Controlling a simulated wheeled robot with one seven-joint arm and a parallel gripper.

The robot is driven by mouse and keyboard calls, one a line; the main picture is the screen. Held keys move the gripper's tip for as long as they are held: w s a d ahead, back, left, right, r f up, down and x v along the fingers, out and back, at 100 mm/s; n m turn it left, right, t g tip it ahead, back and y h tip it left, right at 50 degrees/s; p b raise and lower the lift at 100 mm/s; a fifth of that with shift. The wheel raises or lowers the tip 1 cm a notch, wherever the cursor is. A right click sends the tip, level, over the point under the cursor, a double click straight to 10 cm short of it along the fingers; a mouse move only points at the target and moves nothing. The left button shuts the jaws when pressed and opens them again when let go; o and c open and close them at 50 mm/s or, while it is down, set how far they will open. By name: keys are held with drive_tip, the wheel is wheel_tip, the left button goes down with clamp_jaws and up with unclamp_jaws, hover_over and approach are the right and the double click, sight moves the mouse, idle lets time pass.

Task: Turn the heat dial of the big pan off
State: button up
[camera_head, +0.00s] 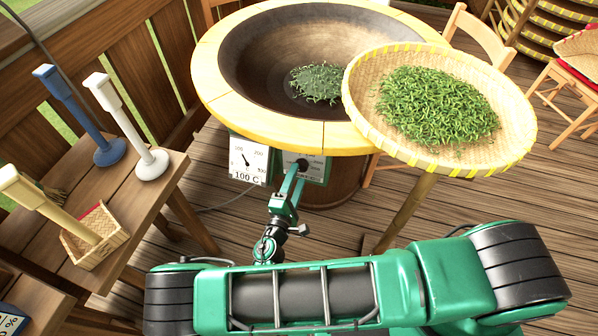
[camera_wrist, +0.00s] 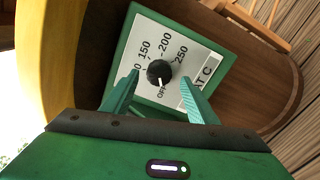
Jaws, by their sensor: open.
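The big pan (camera_head: 255,65) is a wide dark bowl with a yellow rim in the head view, with green leaves in it. Its heat dial (camera_wrist: 159,71) is a black knob on a white, green-framed plate marked OFF, 150, 200 and 250, in the wrist view. A small white mark on the knob seems to point toward OFF. My gripper (camera_wrist: 160,80) is open, one teal finger on each side of the knob; I cannot tell if they touch it. In the head view my gripper (camera_head: 301,164) is at the plate under the rim and partly hides it.
A gauge sign (camera_head: 247,160) reading 100 C hangs left of the dial. A woven tray (camera_head: 518,120) of green leaves stands close above and right of my arm. A wooden table (camera_head: 110,215) at left holds a blue stand, a white stand and a small basket.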

drive_tip(key=v, duration=0.7)
idle(0.4)
